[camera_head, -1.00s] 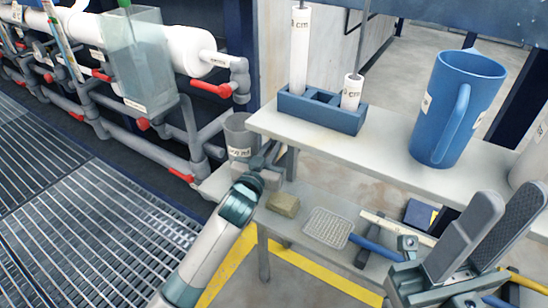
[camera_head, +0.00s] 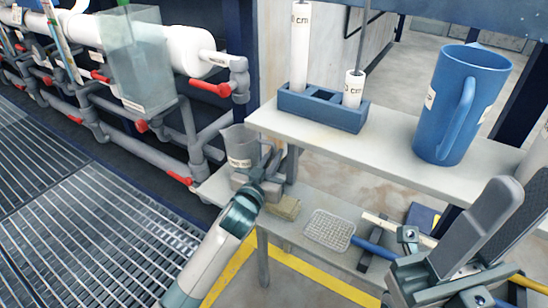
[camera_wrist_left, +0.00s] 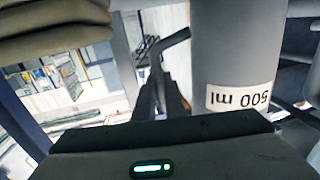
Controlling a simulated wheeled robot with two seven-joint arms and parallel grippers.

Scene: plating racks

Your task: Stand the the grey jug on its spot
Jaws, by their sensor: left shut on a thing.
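The grey jug (camera_head: 239,143) is upright at the left end of the shelving, beside the upper shelf and over the lower shelf's left end. My left gripper (camera_head: 264,170) is shut on it from its right side, seemingly at the handle. In the left wrist view the jug's body (camera_wrist_left: 236,45) fills the right, with an upside-down "500 ml" label, and its thin bent handle (camera_wrist_left: 170,47) runs toward the fingers. The jug's base is hidden, so I cannot tell whether it touches the lower shelf. My right gripper (camera_head: 497,235) is open and empty at lower right.
The upper shelf (camera_head: 390,150) carries a blue rack (camera_head: 322,108) with white cylinders and a large blue jug (camera_head: 460,105). The lower shelf (camera_head: 310,205) holds a sponge (camera_head: 286,207), a mesh-textured block (camera_head: 328,230) and tools. Grey pipes with red valves stand left.

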